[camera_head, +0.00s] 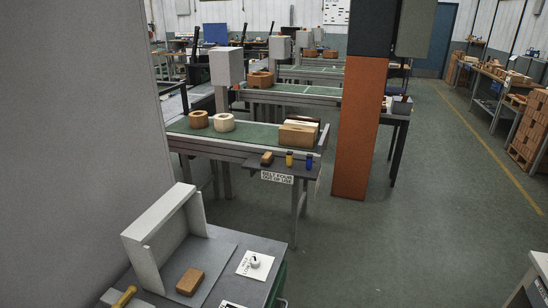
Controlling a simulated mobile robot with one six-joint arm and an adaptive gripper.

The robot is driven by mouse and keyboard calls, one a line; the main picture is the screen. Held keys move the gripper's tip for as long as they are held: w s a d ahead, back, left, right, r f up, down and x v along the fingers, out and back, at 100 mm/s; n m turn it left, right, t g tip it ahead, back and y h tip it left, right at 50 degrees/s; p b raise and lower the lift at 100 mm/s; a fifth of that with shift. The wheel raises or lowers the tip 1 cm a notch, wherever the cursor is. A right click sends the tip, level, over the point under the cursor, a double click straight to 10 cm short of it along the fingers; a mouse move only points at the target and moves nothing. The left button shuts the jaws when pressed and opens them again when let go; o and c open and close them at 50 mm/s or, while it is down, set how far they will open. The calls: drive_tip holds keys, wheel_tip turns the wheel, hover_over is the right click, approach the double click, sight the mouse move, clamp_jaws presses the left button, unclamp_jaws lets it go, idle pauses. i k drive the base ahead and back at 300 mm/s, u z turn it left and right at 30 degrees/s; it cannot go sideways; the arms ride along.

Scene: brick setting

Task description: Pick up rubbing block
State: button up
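A small brown block (190,282) lies flat on the grey bench (222,262) at the bottom left, in front of an upright pale grey box-like guard. Another small tan block with a darker lower part (267,158) sits on the side shelf (280,171) of the green conveyor, next to a yellow item and a blue item. I cannot tell for sure which of the two is the rubbing block. My gripper is not in view.
The pale guard (166,236) stands at the bench's back left. A yellow-handled tool (124,297) and a white card (256,264) lie on the bench. A large grey panel (75,150) fills the left. An orange pillar (359,130) stands mid-right. Floor (390,250) is clear at right.

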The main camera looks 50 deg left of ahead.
sight(268, 159)
drive_tip(key=z, duration=0.1)
drive_tip(key=i, duration=0.9)
drive_tip(key=u, duration=1.6)
drive_tip(key=i, duration=2.15)
drive_tip(key=z, duration=0.05)
